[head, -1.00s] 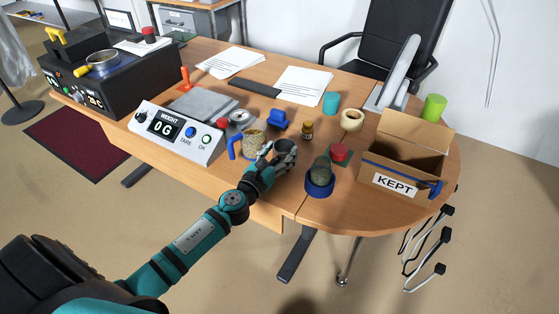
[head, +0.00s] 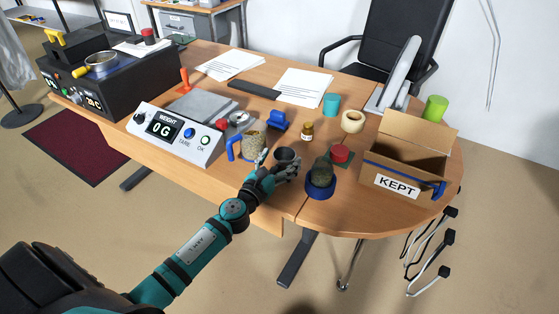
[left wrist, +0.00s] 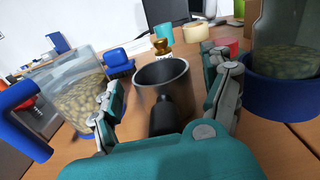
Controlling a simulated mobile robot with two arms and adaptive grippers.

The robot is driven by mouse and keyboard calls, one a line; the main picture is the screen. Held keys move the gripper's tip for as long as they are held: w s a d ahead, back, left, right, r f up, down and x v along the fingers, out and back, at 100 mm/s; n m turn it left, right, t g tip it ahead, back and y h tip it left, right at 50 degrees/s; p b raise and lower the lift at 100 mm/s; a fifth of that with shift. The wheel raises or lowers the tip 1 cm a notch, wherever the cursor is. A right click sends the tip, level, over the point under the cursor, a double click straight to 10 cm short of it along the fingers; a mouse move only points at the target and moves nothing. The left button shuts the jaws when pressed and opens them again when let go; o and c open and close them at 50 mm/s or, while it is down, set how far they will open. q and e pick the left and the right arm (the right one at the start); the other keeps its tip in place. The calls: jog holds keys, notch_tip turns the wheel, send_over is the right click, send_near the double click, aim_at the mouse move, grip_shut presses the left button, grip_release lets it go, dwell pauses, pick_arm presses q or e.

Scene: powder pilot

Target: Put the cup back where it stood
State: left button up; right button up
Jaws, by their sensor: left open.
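The dark grey cup (head: 285,154) appears to stand upright on the desk, between a clear jug of greenish pellets (head: 254,142) and a jar in a blue base (head: 321,181). My left gripper (head: 277,164) is open at its near side, with one finger to each side. In the left wrist view the cup (left wrist: 163,73) is between the spread fingers of the gripper (left wrist: 166,92), with visible gaps to both. A dark part points from it towards me. Its underside is hidden. My right gripper is out of view.
A scale (head: 175,133) reading 0 G stands left. A small amber bottle (head: 307,131), a blue item (head: 278,121), a red-topped item (head: 340,153) and a tape roll (head: 353,121) are close by. A KEPT box (head: 397,186) stands right. The desk's front edge is near.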

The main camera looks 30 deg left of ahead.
pick_arm(q)
jog(key=s, duration=0.7)
jog(key=shift+s+a+r, duration=0.1)
jog(key=shift+s+r, duration=0.05)
jog(key=shift+s, duration=0.15)
jog(key=shift+o, duration=1.4)
jog(key=shift+s+b, duration=0.5)
jog(key=shift+s, duration=0.3)
jog(key=s+b, duration=0.2)
jog(key=s, duration=0.5)
jog(key=shift+s+a, duration=0.15)
jog(key=shift+s, duration=0.05)
